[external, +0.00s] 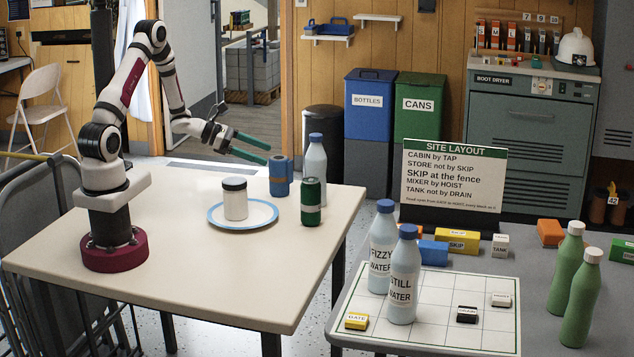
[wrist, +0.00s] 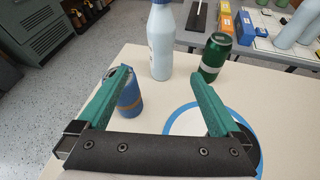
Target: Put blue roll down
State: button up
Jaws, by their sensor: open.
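The blue roll (external: 281,178) stands upright on the pale table (external: 180,215), near its far edge. In the wrist view the blue roll (wrist: 130,98) shows beside my left finger, which hides part of it. My gripper (external: 268,154) is open, with its green fingers above the table, just left of the roll's top in the external view. In the wrist view nothing sits between the fingertips of my gripper (wrist: 168,72). I cannot tell whether the left finger touches the roll.
A white bottle with a blue cap (external: 316,160) and a green can (external: 310,203) stand close to the roll. A blue-rimmed plate (external: 260,217) holds a white jar with a dark lid (external: 235,201). A second table (external: 520,290) holds bottles and blocks.

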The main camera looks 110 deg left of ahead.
jog(key=w+d+r+m+g+h, duration=0.1)
jog(key=w+d+r+m+h, duration=0.15)
jog(key=d+m, duration=0.35)
jog(key=w+d+r+m+h, duration=0.2)
jog(key=w+d+m+h, duration=0.15)
jog(key=d, duration=0.45)
jog(key=w+d+r+m+g+h, duration=0.1)
jog(key=w+d+r+m+h, duration=0.2)
jog(key=d, duration=0.4)
jog(key=s+d+m+g+h, duration=0.1)
jog(key=s+d+m+g, duration=0.15)
jog(key=d+m, duration=0.3)
jog(key=s+d+m+g+h, duration=0.1)
jog(key=d+m+g, duration=0.2)
jog(key=d+m, duration=0.3)
jog(key=s+d+r+m+g+y, duration=0.1)
jog(key=s+d+m+g, duration=0.4)
jog(key=s+d+m, duration=0.25)
jog(key=s+a+r+m+y, duration=0.1)
jog(key=s+a+m+y, duration=0.3)
jog(key=s+m+y, duration=0.4)
jog(key=m, duration=0.4)
jog(key=shift+s+a, duration=0.2)
